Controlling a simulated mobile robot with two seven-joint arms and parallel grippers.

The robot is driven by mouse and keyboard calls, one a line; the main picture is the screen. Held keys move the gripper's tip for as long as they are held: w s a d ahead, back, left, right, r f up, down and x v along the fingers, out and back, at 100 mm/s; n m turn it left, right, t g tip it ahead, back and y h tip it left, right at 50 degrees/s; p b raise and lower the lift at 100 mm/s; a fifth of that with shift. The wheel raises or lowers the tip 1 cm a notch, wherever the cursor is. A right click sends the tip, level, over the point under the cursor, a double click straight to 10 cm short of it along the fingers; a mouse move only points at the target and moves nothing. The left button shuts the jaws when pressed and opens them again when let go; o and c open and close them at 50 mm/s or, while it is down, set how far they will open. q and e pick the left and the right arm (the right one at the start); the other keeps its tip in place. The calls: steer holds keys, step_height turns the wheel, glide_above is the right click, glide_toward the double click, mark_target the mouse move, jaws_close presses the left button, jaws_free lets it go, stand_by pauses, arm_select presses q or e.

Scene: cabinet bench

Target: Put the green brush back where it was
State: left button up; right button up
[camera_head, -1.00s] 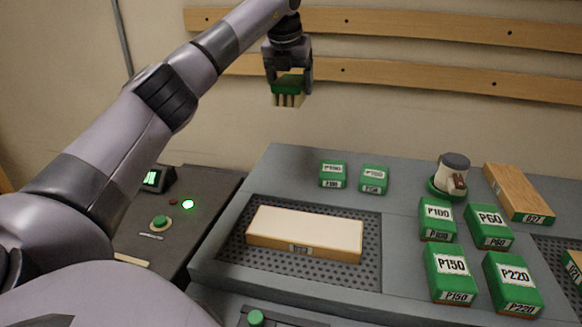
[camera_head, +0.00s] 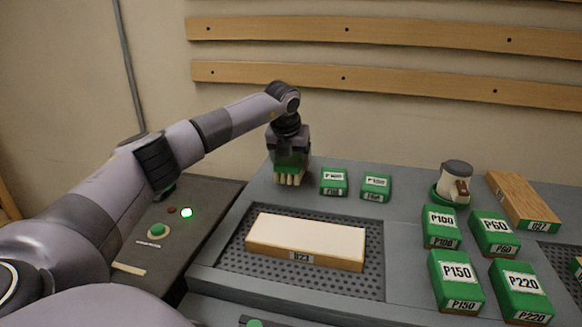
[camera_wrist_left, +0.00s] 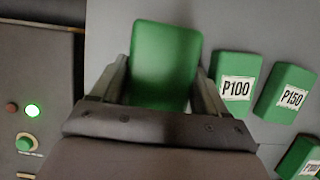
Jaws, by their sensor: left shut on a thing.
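The green brush (camera_head: 290,170) has a green back and pale bristles pointing down. My left gripper (camera_head: 289,158) is shut on it, just left of two small green blocks at the back of the grey bench. The bristle ends are at or just above the bench top; I cannot tell whether they touch. In the left wrist view the brush's green back (camera_wrist_left: 165,65) fills the space between the fingers of my left gripper (camera_wrist_left: 163,85). My right gripper is not in view.
Small green blocks labelled P100 (camera_head: 334,181) and P150 (camera_head: 376,186) stand close to the brush's right. A pale board (camera_head: 306,240) lies on the perforated mat (camera_head: 232,255). Larger green blocks (camera_head: 455,280), a sander (camera_head: 454,183) and a wooden board (camera_head: 522,200) are farther right.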

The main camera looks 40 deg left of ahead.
arm_select(q)
step_height(320, 180, down, 2)
steer(key=shift+f, duration=0.1)
steer(key=o, duration=1)
steer(key=shift+r, duration=0.4)
steer(key=v, duration=1.1)
steer(key=shift+s+r, duration=0.2)
steer(key=shift+r, duration=0.05)
